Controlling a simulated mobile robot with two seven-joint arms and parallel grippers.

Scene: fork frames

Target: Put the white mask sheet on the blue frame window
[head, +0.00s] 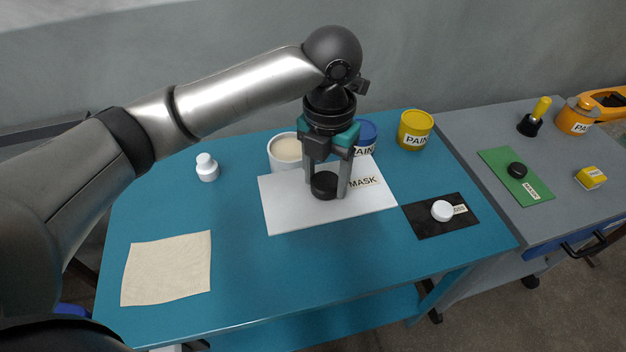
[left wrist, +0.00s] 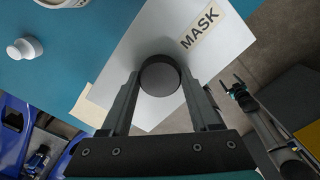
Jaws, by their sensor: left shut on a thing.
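The white mask sheet (head: 290,210) bears a MASK label and a round black knob (head: 324,187). My left gripper (head: 327,190) is shut on the knob, one finger on each side. The sheet looks flat and held above the teal table, covering the lower parts of the cup and paint can behind it. In the left wrist view the knob (left wrist: 160,78) sits between the fingers and the sheet (left wrist: 128,62) spreads below. I cannot make out a blue frame window in either view. A small dark gripper (left wrist: 238,92), apparently my right one, shows at the right of the wrist view.
A white cup (head: 285,150), blue paint can (head: 365,135) and yellow paint can (head: 415,130) stand behind. A white bottle (head: 207,168) and beige cloth (head: 165,268) are left. A black sheet (head: 425,222) with a white knob is right. A green sheet (head: 500,165) lies on the grey cart.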

